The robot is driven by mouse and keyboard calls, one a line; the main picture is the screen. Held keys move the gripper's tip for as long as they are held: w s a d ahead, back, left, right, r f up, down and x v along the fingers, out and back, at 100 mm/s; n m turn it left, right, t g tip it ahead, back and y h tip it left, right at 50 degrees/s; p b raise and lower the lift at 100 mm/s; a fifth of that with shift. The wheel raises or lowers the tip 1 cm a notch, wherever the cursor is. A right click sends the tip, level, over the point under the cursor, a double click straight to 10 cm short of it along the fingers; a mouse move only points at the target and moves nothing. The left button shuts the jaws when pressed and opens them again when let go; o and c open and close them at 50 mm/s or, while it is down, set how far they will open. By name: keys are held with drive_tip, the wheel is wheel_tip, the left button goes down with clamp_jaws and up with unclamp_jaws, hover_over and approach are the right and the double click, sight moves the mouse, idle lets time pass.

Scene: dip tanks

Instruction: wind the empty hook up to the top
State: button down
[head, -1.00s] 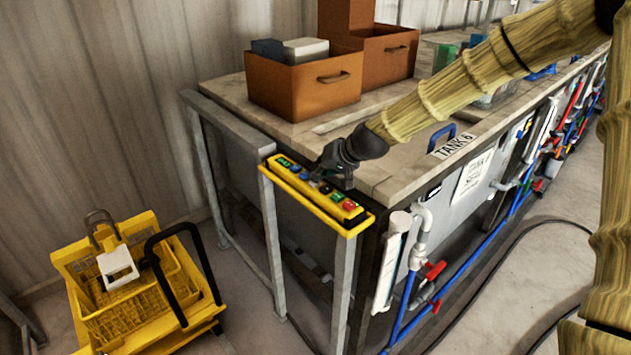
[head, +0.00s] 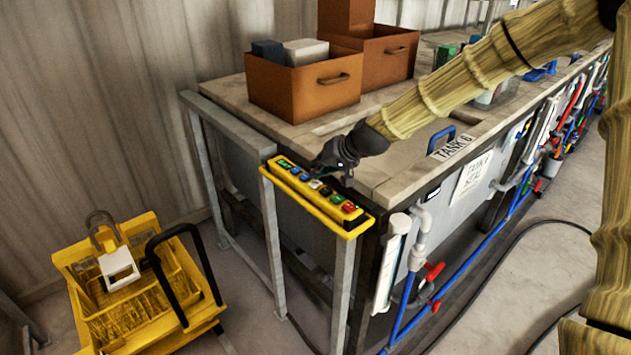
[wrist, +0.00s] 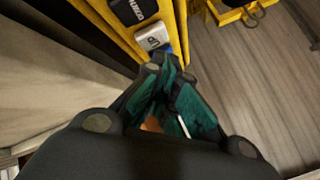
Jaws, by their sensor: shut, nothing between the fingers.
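A white block with a grey curved loop, apparently the hook (head: 119,265), is at the lower left of the head view, overlapping a yellow slatted basket (head: 150,323). I cannot tell whether it rests there or hangs clear. The yellow control panel (head: 352,229) carries a row of coloured buttons on the rail at the tank's corner. My gripper (head: 318,172) is shut and empty over the far half of the panel. In the wrist view, its fingertips (wrist: 166,60) meet at a blue button (wrist: 166,49), which they partly cover; contact is unclear. A white button (wrist: 152,36) lies just beyond.
Brown boxes (head: 305,98) stand on the tank top behind my gripper. Grey rail posts (head: 270,240) hold up the panel. Pipes with red valve handles (head: 433,271) run along the tank front. The floor between basket and rail is clear.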

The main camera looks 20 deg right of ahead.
sight(318, 181)
drive_tip(key=shift+r, duration=0.15)
drive_tip(key=shift+r+p, duration=1.65)
drive_tip(key=shift+r, duration=0.8)
